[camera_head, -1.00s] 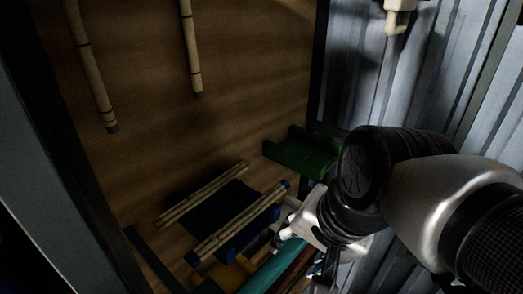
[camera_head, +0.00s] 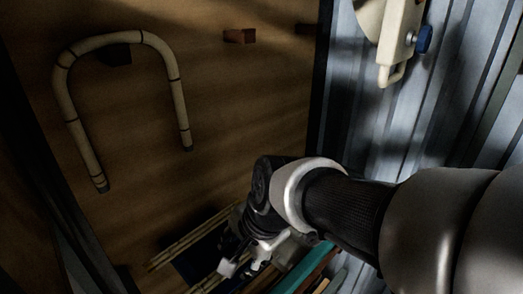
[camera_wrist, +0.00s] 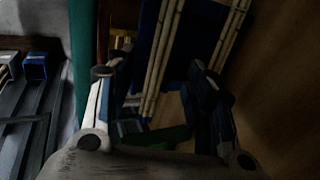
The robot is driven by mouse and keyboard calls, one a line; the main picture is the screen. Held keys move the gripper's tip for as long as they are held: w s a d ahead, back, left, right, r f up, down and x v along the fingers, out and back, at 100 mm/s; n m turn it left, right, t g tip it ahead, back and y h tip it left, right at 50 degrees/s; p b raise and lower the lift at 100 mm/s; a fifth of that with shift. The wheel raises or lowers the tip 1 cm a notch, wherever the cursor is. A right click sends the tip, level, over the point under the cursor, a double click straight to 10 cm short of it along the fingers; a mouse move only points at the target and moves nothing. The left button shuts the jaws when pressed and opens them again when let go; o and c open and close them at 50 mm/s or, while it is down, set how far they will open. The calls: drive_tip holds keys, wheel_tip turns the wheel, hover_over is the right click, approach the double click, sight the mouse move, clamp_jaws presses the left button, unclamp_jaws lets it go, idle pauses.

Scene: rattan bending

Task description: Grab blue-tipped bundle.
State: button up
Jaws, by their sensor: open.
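Two pale rattan bundles lie side by side on a dark blue support. The nearer bundle (camera_head: 207,284) is partly hidden by my gripper (camera_head: 232,268) in the head view. In the wrist view this bundle (camera_wrist: 163,55) shows between the open fingers of my gripper (camera_wrist: 153,75), running away from me. I cannot tell how far below the fingertips it lies. The other bundle (camera_head: 185,240) lies to the left in the head view; in the wrist view it (camera_wrist: 231,35) is outside the right finger.
A bent rattan hoop (camera_head: 115,40) hangs on the wooden panel. A teal bar (camera_head: 300,268) runs just right of my gripper, and it also shows at left in the wrist view (camera_wrist: 82,55). A green part (camera_wrist: 165,138) shows below the fingers. A corrugated metal wall (camera_head: 375,130) stands at right.

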sight(212, 281)
drive_tip(key=x, duration=0.7)
drive_tip(key=shift+w+a+f, duration=0.15)
drive_tip(key=shift+f, duration=0.05)
drive_tip(key=c, duration=1.2)
drive_tip(key=shift+o, duration=0.2)
drive_tip(key=shift+r, duration=0.15)
